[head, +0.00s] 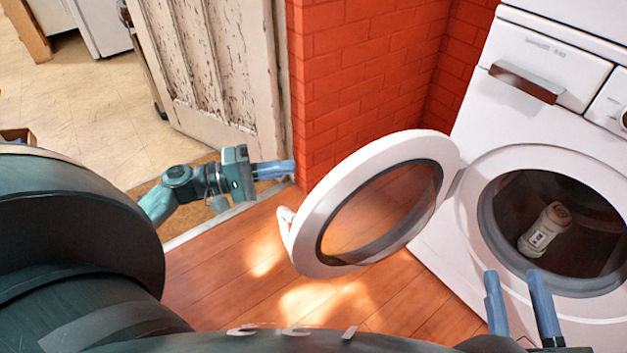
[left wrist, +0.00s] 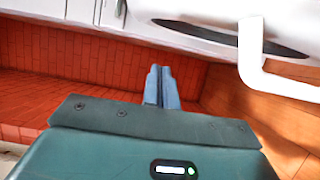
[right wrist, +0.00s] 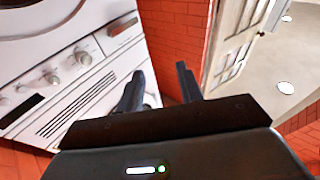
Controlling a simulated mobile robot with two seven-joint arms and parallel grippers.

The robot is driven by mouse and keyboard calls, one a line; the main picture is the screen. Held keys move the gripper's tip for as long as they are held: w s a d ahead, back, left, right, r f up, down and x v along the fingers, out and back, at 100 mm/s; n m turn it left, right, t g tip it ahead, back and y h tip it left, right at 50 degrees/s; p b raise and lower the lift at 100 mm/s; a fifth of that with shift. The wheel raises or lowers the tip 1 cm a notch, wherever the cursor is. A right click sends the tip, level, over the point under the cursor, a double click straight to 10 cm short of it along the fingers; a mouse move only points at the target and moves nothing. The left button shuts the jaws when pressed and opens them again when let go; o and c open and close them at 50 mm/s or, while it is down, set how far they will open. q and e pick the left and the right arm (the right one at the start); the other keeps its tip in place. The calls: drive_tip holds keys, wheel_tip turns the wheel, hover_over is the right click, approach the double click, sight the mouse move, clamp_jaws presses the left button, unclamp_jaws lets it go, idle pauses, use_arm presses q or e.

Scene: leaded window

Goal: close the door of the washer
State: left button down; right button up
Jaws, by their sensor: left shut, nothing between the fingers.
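The white washer (head: 483,135) stands at the right in the head view. Its round door (head: 315,225) is swung wide open to the left, with a white handle (head: 285,226) on its left edge. A white bottle-like item (head: 545,229) lies inside the drum. My left gripper (head: 292,169) is shut and empty, left of the door and apart from it. In the left wrist view the door's handle (left wrist: 250,58) shows to the right of its fingers. My right gripper (head: 520,276) is open and empty, in front of the washer's lower opening.
A red brick wall (head: 345,65) stands behind the door. A peeling white room door (head: 215,70) is beyond my left gripper. The wooden floor (head: 235,270) below the washer door is clear. Another white panel (head: 580,18) is above the washer.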

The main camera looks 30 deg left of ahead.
use_arm(q)
drive_tip(key=w+d+b, duration=0.1)
drive_tip(key=d, duration=0.5)
drive_tip(key=shift+d, duration=0.4)
